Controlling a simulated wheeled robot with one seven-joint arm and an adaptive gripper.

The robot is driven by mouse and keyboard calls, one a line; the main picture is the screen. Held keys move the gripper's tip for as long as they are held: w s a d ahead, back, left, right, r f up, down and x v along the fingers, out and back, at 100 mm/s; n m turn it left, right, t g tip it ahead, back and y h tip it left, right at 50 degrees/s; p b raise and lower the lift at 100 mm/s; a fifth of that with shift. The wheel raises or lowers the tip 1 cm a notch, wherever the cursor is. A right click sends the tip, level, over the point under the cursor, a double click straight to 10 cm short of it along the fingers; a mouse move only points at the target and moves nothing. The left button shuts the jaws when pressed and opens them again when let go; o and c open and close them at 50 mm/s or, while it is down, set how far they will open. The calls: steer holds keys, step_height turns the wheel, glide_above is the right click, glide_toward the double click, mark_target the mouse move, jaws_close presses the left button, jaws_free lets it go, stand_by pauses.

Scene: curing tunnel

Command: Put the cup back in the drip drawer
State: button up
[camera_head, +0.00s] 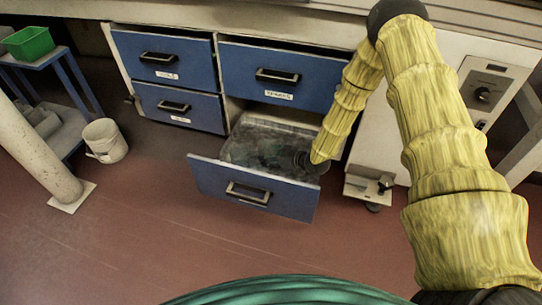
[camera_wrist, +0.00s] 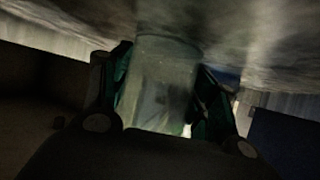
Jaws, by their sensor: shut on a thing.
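My gripper (camera_wrist: 163,78) is shut on a translucent pale cup (camera_wrist: 158,92), with one dark finger on each side of it. In the head view my gripper (camera_head: 303,161) is small and dark at the end of my yellow-sleeved arm, low over the right part of an open drawer. The drawer (camera_head: 212,178) is the lower right one, pulled out, with a blue front and a black handle. Its inside looks grey and cluttered with glassy shapes. The cup cannot be made out in the head view. Whether it touches the drawer floor cannot be told.
Three other blue drawers are shut: upper left (camera_head: 185,60), lower left (camera_head: 197,112) and upper right (camera_head: 305,68), just above the open one. A white control cabinet (camera_head: 400,160) stands right. A white bucket (camera_head: 104,141) stands left. The red floor in front is clear.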

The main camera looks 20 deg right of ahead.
steer(key=o, duration=1.1)
steer(key=shift+s+r, duration=0.1)
steer(key=shift+r, duration=0.15)
steer(key=p+v, duration=0.4)
steer(key=v, duration=0.6)
steer(key=shift+s+d+r+p, duration=0.15)
steer(key=shift+p, duration=0.2)
steer(key=shift+s+d+r, duration=0.2)
steer(key=shift+s+d, duration=0.15)
steer(key=shift+s, duration=0.15)
